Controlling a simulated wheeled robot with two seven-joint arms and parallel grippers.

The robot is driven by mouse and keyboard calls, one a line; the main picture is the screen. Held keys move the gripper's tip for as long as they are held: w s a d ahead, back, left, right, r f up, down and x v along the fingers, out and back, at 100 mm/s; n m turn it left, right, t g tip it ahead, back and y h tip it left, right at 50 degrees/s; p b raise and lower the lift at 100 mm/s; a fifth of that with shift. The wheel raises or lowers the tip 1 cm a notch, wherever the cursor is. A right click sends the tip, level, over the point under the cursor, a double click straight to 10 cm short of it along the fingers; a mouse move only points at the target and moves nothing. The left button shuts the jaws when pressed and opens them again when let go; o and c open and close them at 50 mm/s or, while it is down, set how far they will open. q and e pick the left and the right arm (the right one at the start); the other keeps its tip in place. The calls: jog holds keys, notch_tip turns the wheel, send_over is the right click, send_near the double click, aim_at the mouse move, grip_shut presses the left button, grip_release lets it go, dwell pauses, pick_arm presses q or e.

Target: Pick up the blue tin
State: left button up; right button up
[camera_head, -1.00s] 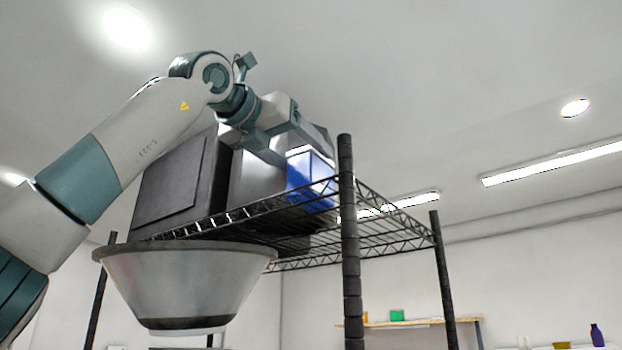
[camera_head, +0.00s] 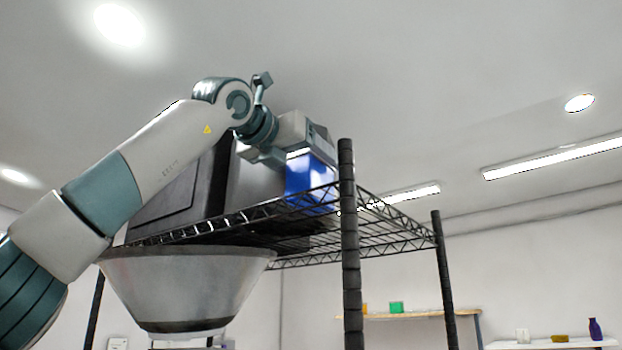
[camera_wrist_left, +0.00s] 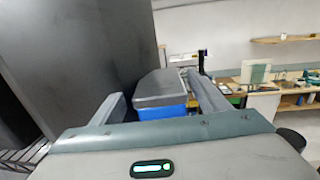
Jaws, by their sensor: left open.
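The blue tin (camera_head: 308,183) stands on the top wire shelf, near its front post, beside a large grey box. In the left wrist view its grey top and blue side (camera_wrist_left: 162,112) show between my fingers. My left gripper (camera_head: 296,154) is at the tin's upper part, open, with one finger on each side of it in the left wrist view (camera_wrist_left: 157,88). I cannot tell whether the fingers touch the tin. The fingers and shelf rim hide part of the tin in the head view. My right gripper is not in view.
The black wire shelf (camera_head: 400,228) has a dark post (camera_head: 349,260) just right of the tin. Large grey boxes (camera_head: 255,183) crowd the tin's left side. A wide metal bowl (camera_head: 190,285) shows below the shelf's left part.

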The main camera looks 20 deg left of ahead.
pick_arm(q)
jog(key=shift+s, duration=0.2)
jog(key=shift+r, duration=0.1)
jog(key=c, duration=1.4)
jog(key=shift+r, duration=0.15)
jog(key=shift+r, duration=0.8)
jog(key=shift+r+p, duration=0.35)
jog(key=shift+r, duration=0.6)
jog(key=s+d+r, duration=0.1)
jog(key=s+r, duration=0.6)
jog(key=s, duration=0.4)
jog(key=shift+s, duration=0.3)
jog(key=shift+w, duration=0.1)
